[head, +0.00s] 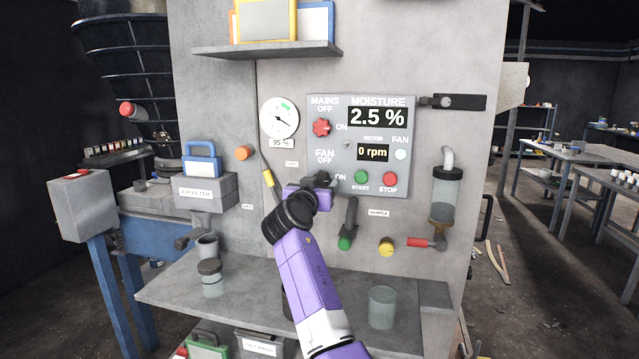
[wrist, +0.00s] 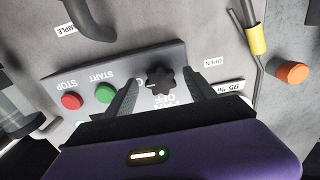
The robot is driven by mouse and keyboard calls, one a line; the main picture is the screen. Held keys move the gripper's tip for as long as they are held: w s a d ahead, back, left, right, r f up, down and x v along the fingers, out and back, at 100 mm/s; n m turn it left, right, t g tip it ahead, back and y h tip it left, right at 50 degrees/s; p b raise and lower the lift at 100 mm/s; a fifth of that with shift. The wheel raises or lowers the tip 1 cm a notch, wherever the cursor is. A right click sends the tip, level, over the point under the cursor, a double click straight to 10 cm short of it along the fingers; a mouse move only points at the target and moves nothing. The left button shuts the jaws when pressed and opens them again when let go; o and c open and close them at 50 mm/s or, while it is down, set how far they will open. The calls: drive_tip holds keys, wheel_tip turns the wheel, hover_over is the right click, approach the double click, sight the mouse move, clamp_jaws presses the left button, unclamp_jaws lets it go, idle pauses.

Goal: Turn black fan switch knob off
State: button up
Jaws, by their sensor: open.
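The black fan switch knob (wrist: 160,80) shows in the wrist view as a lobed knob on the grey panel, beside an upside-down "OFF" label. In the head view it is hidden behind my gripper (head: 322,182), which is in front of the panel's lower left, below "FAN OFF". In the wrist view my gripper's two dark fingers (wrist: 161,77) are open, one on each side of the knob, with gaps visible. I cannot tell whether the fingertips reach around it, or which way the knob points.
The control panel (head: 400,185) also holds a red mains knob (head: 321,127), a green start button (head: 361,177) and a red stop button (head: 390,178). The rotor display (head: 373,152) reads 0 rpm. A yellow-handled lever (head: 268,178) stands left of my gripper; a green-tipped handle (head: 345,243) hangs below.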

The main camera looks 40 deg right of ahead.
drive_tip(key=shift+d, duration=0.1)
drive_tip(key=c, duration=1.4)
drive_tip(key=shift+o, duration=0.2)
drive_tip(key=n, duration=0.4)
drive_tip(key=n+p, duration=0.1)
drive_tip(key=n, duration=0.3)
drive_tip(key=shift+r+n, duration=0.1)
drive_tip(key=shift+n, duration=0.2)
drive_tip(key=n+p, duration=0.2)
drive_tip(key=n, duration=0.2)
drive_tip(key=shift+r+p, duration=0.1)
drive_tip(key=shift+p, duration=0.2)
drive_tip(key=n+p, duration=0.2)
drive_tip(key=n, duration=0.3)
drive_tip(key=shift+p, duration=0.4)
drive_tip(key=shift+f+n, duration=0.2)
drive_tip(key=shift+n, duration=0.1)
